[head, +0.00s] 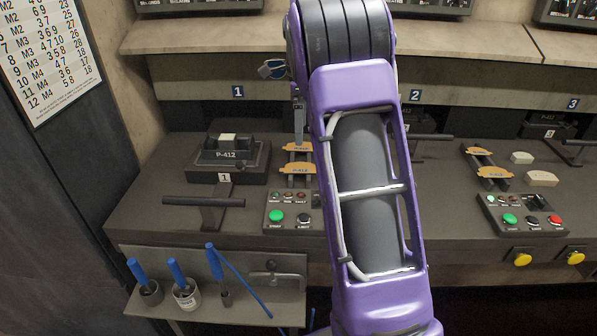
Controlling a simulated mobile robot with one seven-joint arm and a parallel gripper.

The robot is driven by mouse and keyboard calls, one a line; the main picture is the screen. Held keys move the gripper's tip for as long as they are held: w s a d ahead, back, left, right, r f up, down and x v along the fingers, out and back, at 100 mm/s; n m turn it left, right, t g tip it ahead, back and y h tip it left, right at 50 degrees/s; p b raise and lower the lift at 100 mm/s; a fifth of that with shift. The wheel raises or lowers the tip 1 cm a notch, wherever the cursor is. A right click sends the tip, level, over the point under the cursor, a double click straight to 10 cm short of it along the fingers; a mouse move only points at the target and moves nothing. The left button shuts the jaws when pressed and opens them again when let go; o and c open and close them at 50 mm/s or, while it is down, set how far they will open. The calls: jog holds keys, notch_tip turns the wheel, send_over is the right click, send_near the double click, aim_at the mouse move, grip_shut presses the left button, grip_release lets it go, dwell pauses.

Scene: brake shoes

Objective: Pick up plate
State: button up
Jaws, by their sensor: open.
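Two tan plates with small lettering lie at station 1, one behind the other: the rear plate (298,148) and the front plate (297,169). They seem to rest on a dark rack, and my arm hides their right ends. A slim grey part of my gripper (298,122) shows left of my purple arm, hanging just above the rear plate. The rest of the gripper is hidden behind the arm. I see nothing held; whether it touches the plate I cannot tell.
A dark P-412 fixture (228,155) with a cream block (228,138) stands left, behind a T-handle (204,202). A button box (290,212) sits in front of the plates. Station 2 has more tan plates (494,172) and cream blocks (541,178). Blue-handled tools (178,276) stand lower left.

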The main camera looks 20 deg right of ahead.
aim_at(301, 167)
jog(key=f, duration=0.5)
jog(key=f+b, duration=0.1)
jog(key=f, duration=0.5)
jog(key=shift+w+d, duration=0.15)
jog(key=shift+w, duration=0.05)
jog(key=shift+f, duration=0.2)
dwell(0.3)
grip_shut()
dwell(0.4)
